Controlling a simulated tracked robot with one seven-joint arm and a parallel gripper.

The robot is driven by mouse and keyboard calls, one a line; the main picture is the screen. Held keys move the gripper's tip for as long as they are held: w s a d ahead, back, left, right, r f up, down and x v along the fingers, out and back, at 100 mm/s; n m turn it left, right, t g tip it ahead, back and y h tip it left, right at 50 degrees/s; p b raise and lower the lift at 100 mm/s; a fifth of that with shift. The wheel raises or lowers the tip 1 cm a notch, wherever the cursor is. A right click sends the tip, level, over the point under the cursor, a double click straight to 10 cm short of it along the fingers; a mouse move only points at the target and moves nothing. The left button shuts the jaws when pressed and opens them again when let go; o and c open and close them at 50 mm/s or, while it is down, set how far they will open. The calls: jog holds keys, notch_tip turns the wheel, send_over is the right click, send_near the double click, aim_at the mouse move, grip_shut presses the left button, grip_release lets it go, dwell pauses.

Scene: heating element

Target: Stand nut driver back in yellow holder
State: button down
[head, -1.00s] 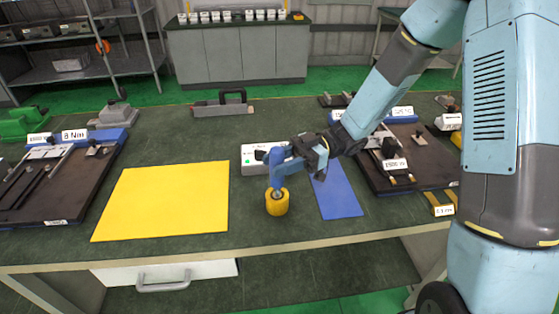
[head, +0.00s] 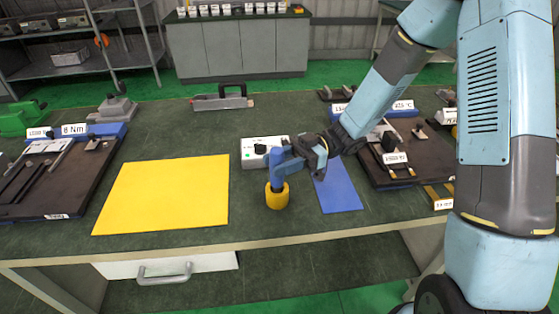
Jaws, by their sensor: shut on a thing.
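The yellow holder (head: 277,198) is a short round cup on the green bench, right of the yellow mat. The nut driver (head: 278,161) has a blue handle and stands roughly upright at the holder, its lower end hidden inside or behind the holder's rim. I cannot tell how deep it sits. My gripper (head: 292,165) comes in from the right and is shut on the nut driver's blue handle, just above the holder.
A yellow mat (head: 165,195) lies left and a blue mat (head: 338,190) right. Dark fixture boards stand at the left (head: 50,180) and right (head: 410,158). The bench's front edge is close to the holder.

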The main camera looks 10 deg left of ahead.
jog(key=shift+f, duration=0.4)
jog(key=c, duration=0.6)
grip_release()
jog(key=shift+o, duration=0.2)
jog(key=shift+d, duration=0.1)
jog(key=v, duration=1.2)
jog(key=shift+w+f, duration=0.1)
jog(key=shift+w, duration=0.05)
